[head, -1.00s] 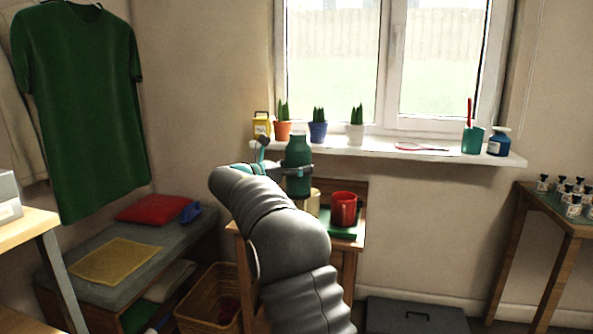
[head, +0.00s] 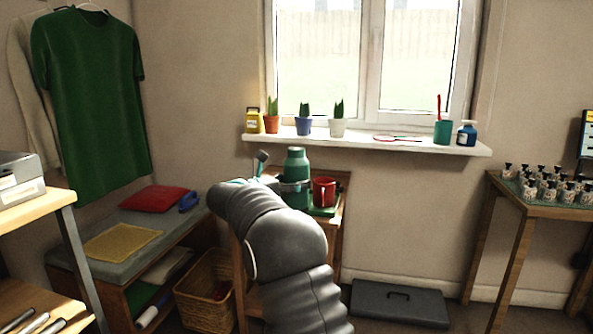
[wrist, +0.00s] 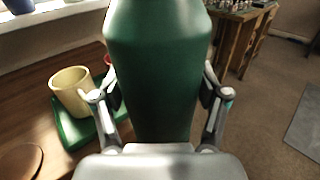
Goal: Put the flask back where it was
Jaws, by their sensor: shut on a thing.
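The green flask (head: 295,163) is upright in my gripper (head: 296,186), near the small wooden table at the wall. In the wrist view the flask (wrist: 158,60) fills the middle, with one finger of my gripper (wrist: 160,95) on each side of it. Its base is hidden, so I cannot tell whether it touches anything. A red mug (head: 324,191) stands on a green tray (head: 322,211) just right of the flask. A cream mug (wrist: 73,92) stands on the same tray (wrist: 75,130) in the wrist view. A round brown disc (wrist: 18,160) lies on the bare wooden tabletop (wrist: 35,75).

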